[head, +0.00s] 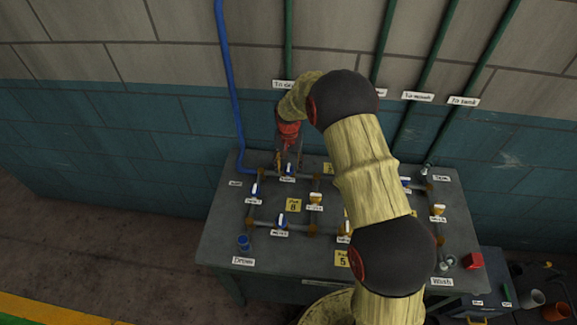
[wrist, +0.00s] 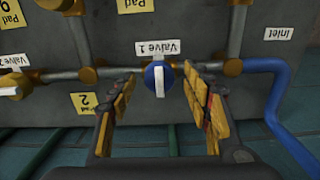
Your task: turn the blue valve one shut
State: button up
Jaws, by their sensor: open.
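The blue valve labelled "Valve 1" (wrist: 153,76) is in the middle of the wrist view, a round blue body with a white bar handle. The handle stands crosswise to the grey pipe that runs left and right through the valve. My gripper (wrist: 161,84) is open, with one yellow-padded finger on each side of the valve. I see a gap at the left finger; whether the right finger touches cannot be told. In the head view my gripper (head: 289,161) is at the back left of the bench, over the small blue valve (head: 289,169), partly hidden by the fingers.
The bench (head: 225,245) carries a pipe grid with other blue valves (head: 282,220) and yellow valves (head: 316,198). A yellow "Pad 2" label (wrist: 84,102) lies left. A red block (head: 474,261) sits front right.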

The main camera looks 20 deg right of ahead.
aim_at(289, 167)
jog(key=shift+r, duration=0.1)
notch_tip(289, 167, up, 12)
dwell(0.6)
dwell(0.4)
jog(key=s+r+n+t+b, duration=0.1)
jog(key=s+r, duration=0.4)
jog(key=s, duration=0.7)
jog(key=s+r+n+t+b, duration=0.2)
jog(key=s+r, duration=0.3)
jog(key=s, duration=0.7)
jog(key=s+r+n+t+b, duration=0.1)
jog(key=s+r+b, duration=0.3)
jog(key=s, duration=0.8)
jog(key=shift+s+a+r+n+t, duration=0.15)
jog(key=shift+s+r+n+t, duration=0.15)
jog(key=shift+r+t, duration=0.45)
